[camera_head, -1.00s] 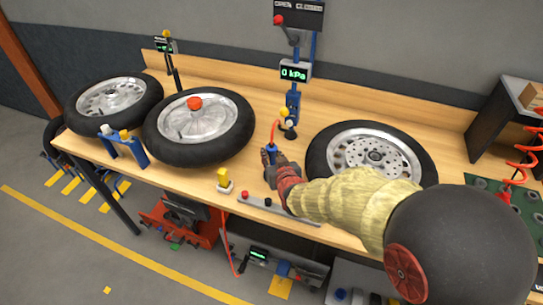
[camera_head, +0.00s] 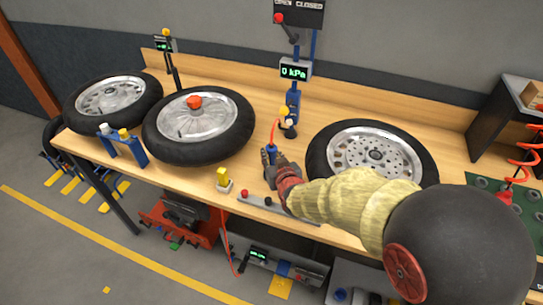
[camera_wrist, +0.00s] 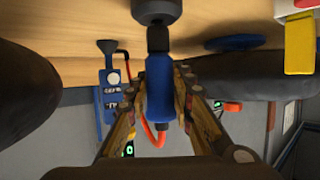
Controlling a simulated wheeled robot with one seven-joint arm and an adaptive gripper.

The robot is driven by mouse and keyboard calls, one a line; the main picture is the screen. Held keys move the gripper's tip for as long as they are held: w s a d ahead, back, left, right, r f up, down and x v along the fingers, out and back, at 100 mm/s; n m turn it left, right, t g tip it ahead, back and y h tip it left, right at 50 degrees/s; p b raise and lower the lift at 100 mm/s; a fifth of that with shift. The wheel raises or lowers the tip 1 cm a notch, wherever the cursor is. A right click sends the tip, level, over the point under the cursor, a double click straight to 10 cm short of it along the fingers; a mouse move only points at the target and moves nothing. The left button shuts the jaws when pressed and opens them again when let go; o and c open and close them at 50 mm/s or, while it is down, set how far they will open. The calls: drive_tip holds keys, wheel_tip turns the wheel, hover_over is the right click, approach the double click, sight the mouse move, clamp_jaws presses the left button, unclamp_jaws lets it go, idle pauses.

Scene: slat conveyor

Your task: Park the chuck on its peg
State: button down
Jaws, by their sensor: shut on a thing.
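The chuck (camera_head: 271,150) has a blue body and an orange-red hose above it. My gripper (camera_head: 271,163) holds it upright just over the front half of the bench. In the wrist view, the fingers of my gripper (camera_wrist: 158,92) are shut on both sides of the chuck's blue body (camera_wrist: 159,88). Its dark neck and wide dark end (camera_wrist: 157,10) point toward the bench top, and the hose leaves the other end. I cannot make out the peg for certain. My fingers hide part of the chuck, and whether its dark end touches anything cannot be told.
A yellow block on a white base (camera_head: 223,180) stands left of my gripper, and a grey bar (camera_head: 285,208) lies in front. Tyred wheels lie on the left (camera_head: 160,130) and right (camera_head: 320,155). Behind stands a blue post with a display (camera_head: 294,72) reading 0 kPa.

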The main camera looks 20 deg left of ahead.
drive_tip(key=shift+f+b, duration=0.4)
drive_tip(key=shift+f, duration=0.05)
drive_tip(key=c, duration=1.5)
unclamp_jaws()
drive_tip(key=shift+r+p, duration=2.7)
drive_tip(key=shift+r, duration=2.85)
